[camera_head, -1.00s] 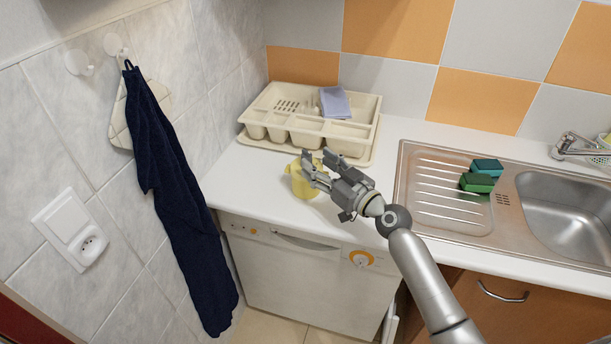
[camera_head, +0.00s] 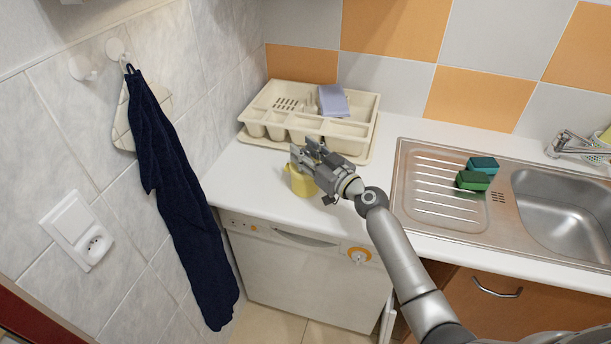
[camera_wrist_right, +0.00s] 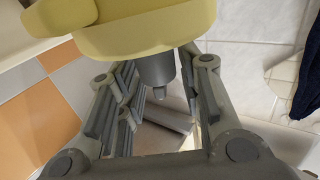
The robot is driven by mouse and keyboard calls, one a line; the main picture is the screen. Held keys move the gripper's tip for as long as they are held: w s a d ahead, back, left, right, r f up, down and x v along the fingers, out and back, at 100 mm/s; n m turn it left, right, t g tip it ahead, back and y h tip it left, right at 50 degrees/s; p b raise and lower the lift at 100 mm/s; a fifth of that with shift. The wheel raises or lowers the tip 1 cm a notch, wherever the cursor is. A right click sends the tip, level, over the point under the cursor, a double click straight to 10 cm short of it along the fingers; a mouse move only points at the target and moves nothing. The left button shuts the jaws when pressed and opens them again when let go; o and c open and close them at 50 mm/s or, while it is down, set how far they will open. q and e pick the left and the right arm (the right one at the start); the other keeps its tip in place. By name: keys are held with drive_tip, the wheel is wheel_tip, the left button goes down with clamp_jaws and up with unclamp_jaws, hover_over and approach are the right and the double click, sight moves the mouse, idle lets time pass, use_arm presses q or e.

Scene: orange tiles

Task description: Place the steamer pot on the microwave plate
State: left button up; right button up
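The yellow steamer pot (camera_head: 302,186) stands on the white counter near its front left edge. My right gripper (camera_head: 306,152) is over the pot's top and hides part of it. In the right wrist view the pot's yellow body (camera_wrist_right: 145,32) fills the top, with a handle at the upper left. A dark grey knob on it shows between the fingers of my right gripper (camera_wrist_right: 160,82). I cannot tell if the fingers press on the knob. My left gripper and the microwave plate are not in view.
A cream dish rack (camera_head: 355,142) with a blue cloth (camera_head: 333,101) stands behind the pot. A steel sink (camera_head: 432,190) with green and teal sponges (camera_head: 473,181) lies to the right. A dark towel (camera_head: 180,200) hangs on the left wall.

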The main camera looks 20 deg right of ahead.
clamp_jaws()
drive_tip(key=shift+r, duration=0.2)
